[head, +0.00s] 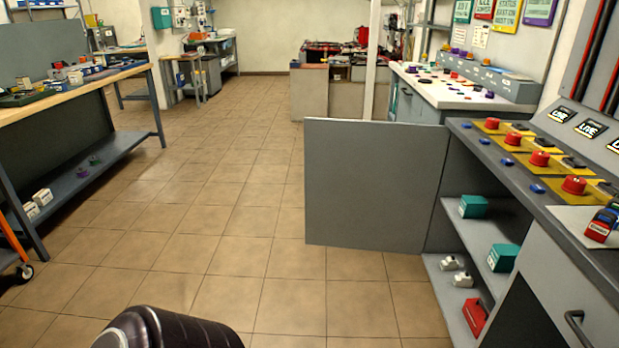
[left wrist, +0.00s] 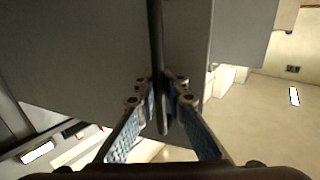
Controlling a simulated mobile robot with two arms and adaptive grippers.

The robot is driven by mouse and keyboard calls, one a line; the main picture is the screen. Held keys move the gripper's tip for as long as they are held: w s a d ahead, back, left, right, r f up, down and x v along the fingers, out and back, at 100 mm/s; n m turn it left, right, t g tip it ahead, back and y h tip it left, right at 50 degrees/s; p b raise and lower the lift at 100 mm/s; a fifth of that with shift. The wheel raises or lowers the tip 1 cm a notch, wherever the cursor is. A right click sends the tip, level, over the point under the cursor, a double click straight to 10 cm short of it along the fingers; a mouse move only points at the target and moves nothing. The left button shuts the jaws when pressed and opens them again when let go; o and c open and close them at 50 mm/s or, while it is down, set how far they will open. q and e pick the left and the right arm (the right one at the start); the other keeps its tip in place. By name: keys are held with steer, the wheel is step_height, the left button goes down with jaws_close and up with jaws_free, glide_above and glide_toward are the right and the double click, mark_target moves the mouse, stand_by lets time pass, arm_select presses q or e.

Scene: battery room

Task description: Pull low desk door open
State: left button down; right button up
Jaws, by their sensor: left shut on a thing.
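The low desk door is a flat grey panel (head: 375,185) in the head view. It stands swung out from the desk (head: 480,150), with the shelves inside exposed to its right. No handle shows on the face turned to the head. In the left wrist view a grey panel (left wrist: 80,45) carries a long dark bar handle (left wrist: 155,35). My left gripper (left wrist: 162,92) has its fingers on both sides of this handle, shut on it near its end. The head view does not show the left gripper. My right gripper is in neither view.
Teal boxes (head: 473,206), light fittings (head: 450,263) and a red case (head: 475,317) sit on the desk's shelves. A closed grey front with a dark handle (head: 577,325) is at lower right. A workbench (head: 75,90) stands left. The tiled floor between is clear.

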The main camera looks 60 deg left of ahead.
arm_select(q)
steer(key=shift+a, duration=0.1)
steer(key=c, duration=2)
jaws_free()
steer(key=shift+c, duration=0.2)
steer(key=shift+r, duration=5)
steer(key=shift+c, duration=0.3)
